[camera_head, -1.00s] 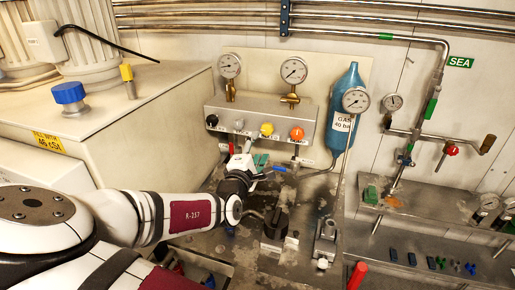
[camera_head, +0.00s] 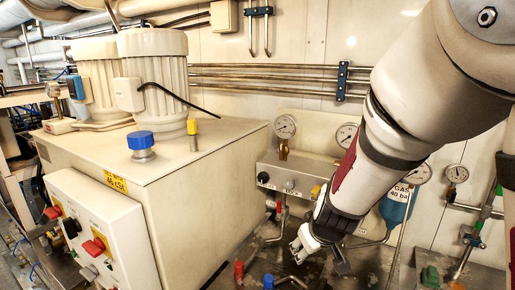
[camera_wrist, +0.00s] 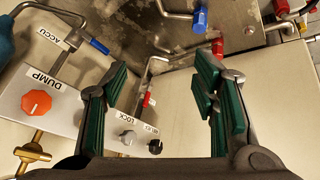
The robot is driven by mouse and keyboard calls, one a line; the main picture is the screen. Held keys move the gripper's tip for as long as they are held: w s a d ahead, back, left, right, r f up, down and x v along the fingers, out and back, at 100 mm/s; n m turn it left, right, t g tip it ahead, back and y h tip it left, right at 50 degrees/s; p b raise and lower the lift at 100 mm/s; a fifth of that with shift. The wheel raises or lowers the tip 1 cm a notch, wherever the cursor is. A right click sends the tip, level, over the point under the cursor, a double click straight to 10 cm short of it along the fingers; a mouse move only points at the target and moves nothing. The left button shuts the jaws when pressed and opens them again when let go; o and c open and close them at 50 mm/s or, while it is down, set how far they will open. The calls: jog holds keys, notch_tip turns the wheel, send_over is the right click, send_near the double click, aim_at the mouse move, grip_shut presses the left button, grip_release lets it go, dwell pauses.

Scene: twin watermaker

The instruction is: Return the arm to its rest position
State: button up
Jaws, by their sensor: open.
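My arm (camera_head: 385,140) reaches down from the upper right in the head view. My gripper (camera_head: 300,250) hangs at its lower end, in front of the gauge panel and above the metal bench. In the wrist view my gripper (camera_wrist: 160,90) shows two green-padded fingers wide apart, with nothing between them. Beyond the fingers the wrist view shows the panel (camera_wrist: 70,75) with an orange knob (camera_wrist: 37,103) marked DUMP, and a grey knob (camera_wrist: 127,138) marked LOCK. The arm hides part of the panel and the blue gas bottle (camera_head: 396,212) in the head view.
A large cream cabinet (camera_head: 180,165) with a blue cap (camera_head: 140,140) and motors on top stands at left. A control box (camera_head: 95,225) with red switches is in front of it. Pipes (camera_head: 270,72) run along the back wall. Red (camera_head: 239,270) and blue handles stand below the gripper.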

jog(key=s+r+m+y, duration=0.2)
jog(key=s+r+y, duration=0.1)
jog(key=s+r, duration=0.8)
jog(key=s+d+r+m+h, duration=0.1)
jog(key=s+d+r, duration=0.2)
jog(key=s, duration=0.3)
jog(key=s+d+r+m+h, duration=0.1)
jog(key=s+d+r+h, duration=0.1)
jog(key=s, duration=0.5)
jog(key=shift+d+r+m+g, duration=0.4)
jog(key=shift+d+r, duration=0.1)
jog(key=shift+r, duration=0.05)
